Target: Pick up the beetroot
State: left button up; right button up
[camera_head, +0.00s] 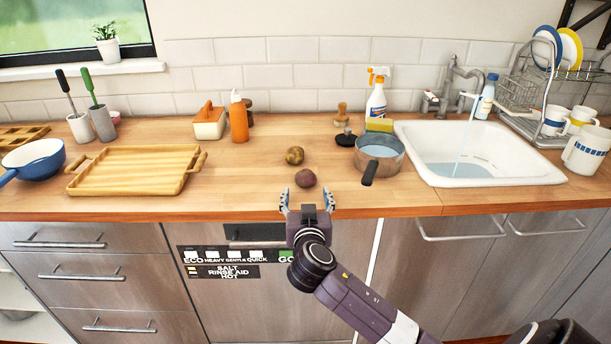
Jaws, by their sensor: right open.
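The beetroot (305,178) is a small, round, dark purple thing on the wooden counter near its front edge. My right gripper (307,197) is open in front of the counter edge, with one finger on each side, just short of the beetroot in the picture. I cannot tell whether it touches the beetroot; nothing shows held in it. My left gripper is not in view.
A brownish round vegetable (294,155) lies just behind the beetroot. A pot (379,157) with its handle toward the front stands to the right, beside the sink (470,181). A wooden tray (122,187) lies left. The counter between tray and beetroot is clear.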

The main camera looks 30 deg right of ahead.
aim_at(306, 184)
jog(key=shift+w+d+r, duration=0.1)
jog(key=shift+w+d, duration=0.1)
jog(key=shift+w, duration=0.05)
jog(key=shift+r, duration=0.2)
jog(key=shift+w+d, duration=0.2)
jog(key=shift+w, duration=0.2)
jog(key=x, duration=0.1)
jog(key=p+x, duration=0.1)
jog(key=x, duration=0.1)
jog(key=shift+w+d+f, duration=0.15)
jog(key=shift+d+f, duration=0.05)
jog(key=shift+f, duration=0.1)
jog(key=shift+w+d+f, duration=0.1)
jog(key=shift+w+d, duration=0.15)
jog(key=shift+w, duration=0.2)
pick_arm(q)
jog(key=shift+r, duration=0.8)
pick_arm(e)
jog(key=shift+w+d, duration=0.1)
jog(key=c, duration=1.2)
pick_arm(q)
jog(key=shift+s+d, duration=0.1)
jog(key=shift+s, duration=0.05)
pick_arm(e)
jog(key=shift+c, duration=0.5)
